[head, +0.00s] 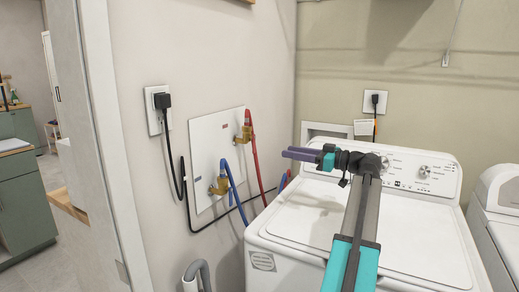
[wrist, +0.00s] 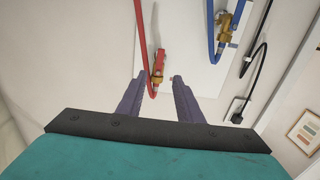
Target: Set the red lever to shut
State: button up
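The red lever (wrist: 160,58) is on a brass valve on the white wall plate, with the red hose (wrist: 144,35) beside it. In the head view this valve (head: 240,139) is at the upper right of the plate. The lever's exact setting is hard to tell. My gripper (wrist: 160,77) is open and empty. Its two purple fingers point toward the plate, and the red valve shows in the gap between them, beyond the tips. In the head view my gripper (head: 285,153) is over the washer's left rear, apart from the valve and to its right.
A second brass valve (head: 219,182) with a blue hose (head: 236,192) is at the plate's lower left. A black cord (head: 183,180) hangs from an outlet and runs below the plate. The white washer (head: 300,225) stands right of the hoses. Open air lies before the plate.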

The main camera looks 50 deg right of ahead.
aim_at(254, 144)
jog(key=shift+w, duration=0.1)
jog(key=p+x, duration=0.1)
jog(key=x, duration=1.2)
jog(key=shift+w, duration=0.3)
jog(key=shift+a, duration=0.1)
jog(key=shift+c, duration=0.2)
grip_shut()
